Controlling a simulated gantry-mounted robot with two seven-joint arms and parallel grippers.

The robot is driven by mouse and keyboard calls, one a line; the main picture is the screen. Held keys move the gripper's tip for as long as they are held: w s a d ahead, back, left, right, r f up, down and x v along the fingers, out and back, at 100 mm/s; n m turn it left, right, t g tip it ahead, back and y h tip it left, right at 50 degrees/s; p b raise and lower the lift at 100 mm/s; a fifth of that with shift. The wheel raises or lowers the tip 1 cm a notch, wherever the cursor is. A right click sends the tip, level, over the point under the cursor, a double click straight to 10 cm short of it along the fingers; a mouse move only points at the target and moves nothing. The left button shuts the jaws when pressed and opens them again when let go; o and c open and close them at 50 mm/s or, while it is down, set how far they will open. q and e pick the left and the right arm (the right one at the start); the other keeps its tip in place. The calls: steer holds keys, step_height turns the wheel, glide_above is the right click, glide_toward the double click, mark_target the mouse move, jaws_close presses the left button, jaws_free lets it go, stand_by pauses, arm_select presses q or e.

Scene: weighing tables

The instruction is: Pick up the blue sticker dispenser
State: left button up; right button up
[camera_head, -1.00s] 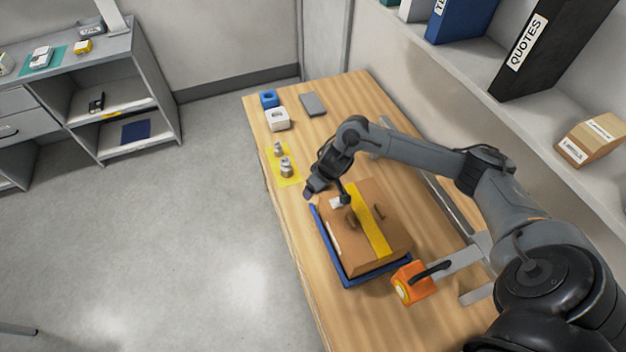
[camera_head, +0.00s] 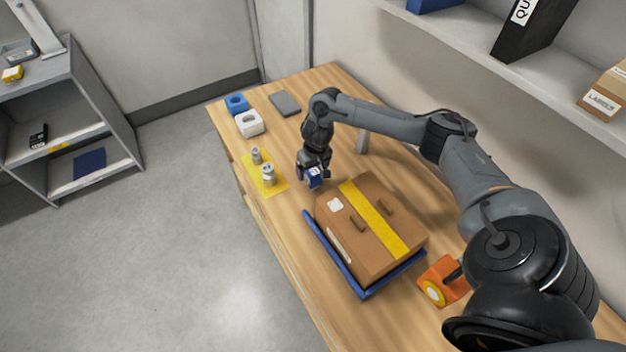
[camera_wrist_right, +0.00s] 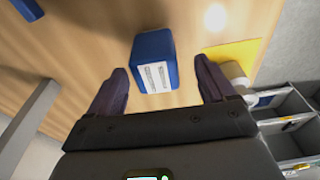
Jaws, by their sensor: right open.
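The blue sticker dispenser (camera_head: 315,178) is a small blue block with a white printed label, on the wooden table between the yellow mat and the carton. In the right wrist view, the blue dispenser (camera_wrist_right: 153,58) lies between and slightly beyond the two fingertips. My right gripper (camera_head: 312,168) points down over it, partly hiding it in the head view. In the wrist view the right gripper (camera_wrist_right: 162,75) is open, with space on both sides of the block. My left gripper is not in view.
A yellow mat (camera_head: 274,186) with metal weights (camera_head: 268,174) is left of the gripper. A carton (camera_head: 362,238) stands on a blue tray (camera_head: 336,259) in front. An orange tape dispenser (camera_head: 441,281), white block (camera_head: 249,124), blue block (camera_head: 236,104) and grey slab (camera_head: 285,104) are also on the table.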

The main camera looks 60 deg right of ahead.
steer(key=shift+w+d+f+b, duration=0.1)
steer(key=shift+d+f+b, duration=0.1)
steer(key=shift+f, duration=1.1)
steer(key=shift+w+d+f+b, duration=0.1)
steer(key=shift+d+f+b, duration=0.1)
steer(key=shift+f, duration=1.1)
steer(key=shift+c, duration=0.8)
steer(key=c, duration=1)
steer(key=shift+r, duration=0.1)
step_height(320, 180, up, 10)
steer(key=shift+p, duration=0.8)
